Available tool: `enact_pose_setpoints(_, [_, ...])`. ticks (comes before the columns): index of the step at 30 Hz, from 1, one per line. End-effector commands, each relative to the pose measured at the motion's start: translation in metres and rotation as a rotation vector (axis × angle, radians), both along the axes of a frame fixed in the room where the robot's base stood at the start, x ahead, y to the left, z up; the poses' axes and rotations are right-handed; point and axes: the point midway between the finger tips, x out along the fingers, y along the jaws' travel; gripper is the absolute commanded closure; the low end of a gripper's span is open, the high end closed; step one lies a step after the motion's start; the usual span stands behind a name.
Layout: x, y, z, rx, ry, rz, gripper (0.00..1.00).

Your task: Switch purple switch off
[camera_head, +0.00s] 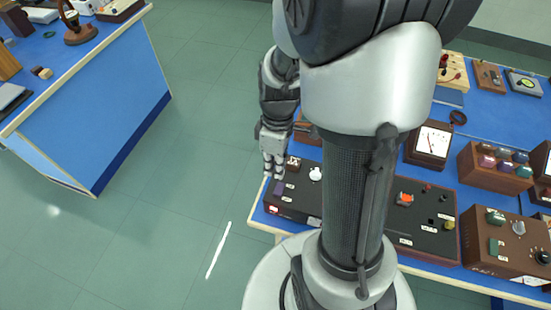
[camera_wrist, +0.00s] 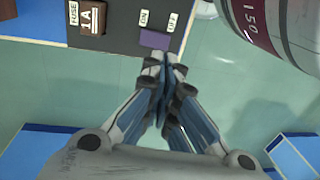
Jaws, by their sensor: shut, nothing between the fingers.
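The purple switch (camera_wrist: 154,39) is a small block on the dark top of a box (camera_wrist: 120,40), near that box's edge. ON and OFF labels lie just beyond it in the wrist view. Its position, on or off, is not clear. In the head view the purple switch (camera_head: 279,188) sits at the left end of the dark box on the blue bench. My gripper (camera_wrist: 161,60) is shut and empty, with its tips right beside the switch; whether they touch is unclear. In the head view my gripper (camera_head: 273,172) hangs by the box's left end.
A brown fuse block (camera_wrist: 89,20) marked 14 stands left of the switch. A white cylinder with a red band (camera_wrist: 245,20) fills the wrist view's upper right. Wooden meters and boxes (camera_head: 495,165) cover the right of the bench. Green floor (camera_head: 180,190) is free at left.

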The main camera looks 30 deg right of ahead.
Motion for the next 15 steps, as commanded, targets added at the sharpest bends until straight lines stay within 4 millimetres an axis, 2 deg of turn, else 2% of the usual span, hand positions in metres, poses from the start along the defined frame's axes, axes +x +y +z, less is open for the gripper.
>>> enact_pose_setpoints(1, [-0.002,0.002,-0.016,0.002,0.005,0.0,1.0])
enact_pose_setpoints(6, [-0.005,0.005,-0.045,0.001,0.003,0.0,1.0])
enact_pose_setpoints(10, [-0.005,0.006,-0.059,0.001,0.002,0.0,1.0])
enact_pose_setpoints(15, [-0.006,0.007,-0.065,0.0,0.0,0.0,1.0])
